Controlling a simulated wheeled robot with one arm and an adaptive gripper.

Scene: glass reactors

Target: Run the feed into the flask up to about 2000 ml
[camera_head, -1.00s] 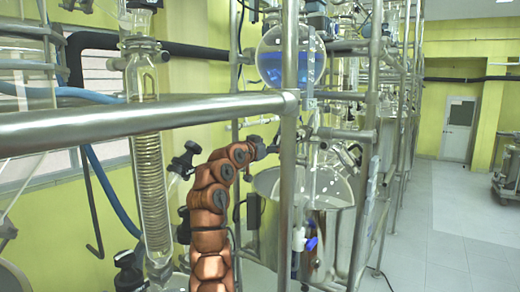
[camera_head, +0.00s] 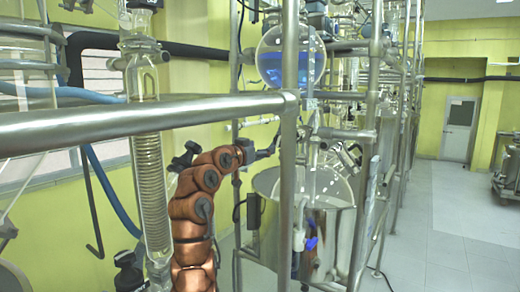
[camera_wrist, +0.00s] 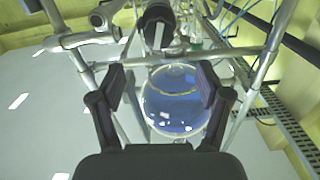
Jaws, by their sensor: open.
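A round glass flask (camera_head: 270,68) holds blue liquid and hangs high on the steel frame, partly behind an upright post. Below it, a clear glass vessel (camera_head: 326,186) sits in a steel bath; I cannot make out liquid in it. A blue valve handle (camera_head: 311,243) shows in front of the bath. My gripper (camera_head: 268,150) is beside the post, below the blue flask and above the bath. In the wrist view my gripper (camera_wrist: 160,88) is open, with a round flask of blue liquid (camera_wrist: 175,118) beyond its fingers, apart from them. No volume marks are readable.
A glass coil condenser (camera_head: 149,185) stands at the left, near a blue hose (camera_head: 105,190). Steel posts (camera_head: 289,200) crowd the gripper.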

